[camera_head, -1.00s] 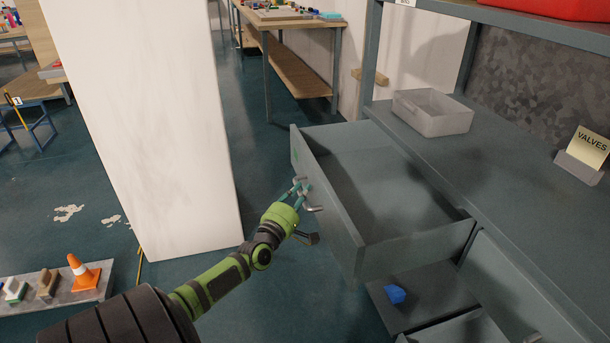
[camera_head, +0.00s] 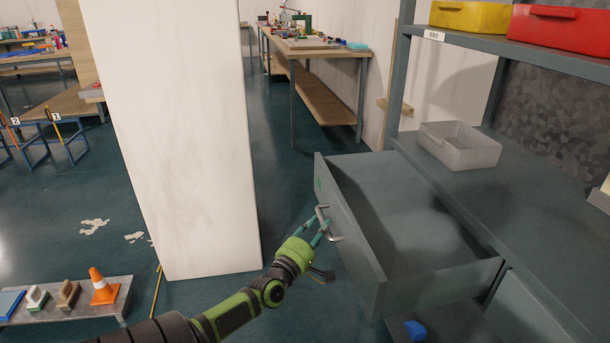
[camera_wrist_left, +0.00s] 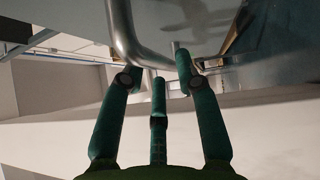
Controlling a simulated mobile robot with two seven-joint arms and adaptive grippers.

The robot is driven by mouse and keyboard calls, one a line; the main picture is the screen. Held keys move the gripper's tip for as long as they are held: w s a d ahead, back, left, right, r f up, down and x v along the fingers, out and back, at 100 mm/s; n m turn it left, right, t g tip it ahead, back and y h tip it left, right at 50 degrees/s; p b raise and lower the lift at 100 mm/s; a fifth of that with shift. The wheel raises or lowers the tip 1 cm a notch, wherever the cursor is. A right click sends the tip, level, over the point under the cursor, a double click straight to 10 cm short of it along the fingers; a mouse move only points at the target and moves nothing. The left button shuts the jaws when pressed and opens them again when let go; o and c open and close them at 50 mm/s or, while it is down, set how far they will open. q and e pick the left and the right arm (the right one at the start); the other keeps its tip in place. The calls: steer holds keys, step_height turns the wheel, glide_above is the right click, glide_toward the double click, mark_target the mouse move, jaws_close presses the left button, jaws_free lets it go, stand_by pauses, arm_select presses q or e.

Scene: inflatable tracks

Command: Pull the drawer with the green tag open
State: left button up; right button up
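The grey drawer (camera_head: 350,230) with the green tag (camera_head: 318,185) on its front stands pulled well out of the grey unit. Its inside looks empty. A bent metal handle (camera_head: 323,222) is on its front, and it also shows large in the left wrist view (camera_wrist_left: 135,45). My left gripper (camera_head: 315,229) is at this handle, outside the drawer front. Its teal fingers are spread apart, with the handle at their tips in the left wrist view (camera_wrist_left: 158,72). Whether they touch it is unclear. My right gripper is not in view.
A clear tray (camera_head: 460,147) sits on the unit's top. Yellow (camera_head: 470,17) and red (camera_head: 560,30) bins are on the shelf above. A white pillar (camera_head: 180,140) stands left of the drawer. A blue object (camera_head: 414,330) lies below the drawer. Floor between pillar and drawer is clear.

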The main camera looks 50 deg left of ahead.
arm_select(q)
steer(key=v, duration=0.9)
steer(key=shift+s, duration=0.3)
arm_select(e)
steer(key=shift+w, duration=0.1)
arm_select(q)
steer(key=shift+d, duration=0.15)
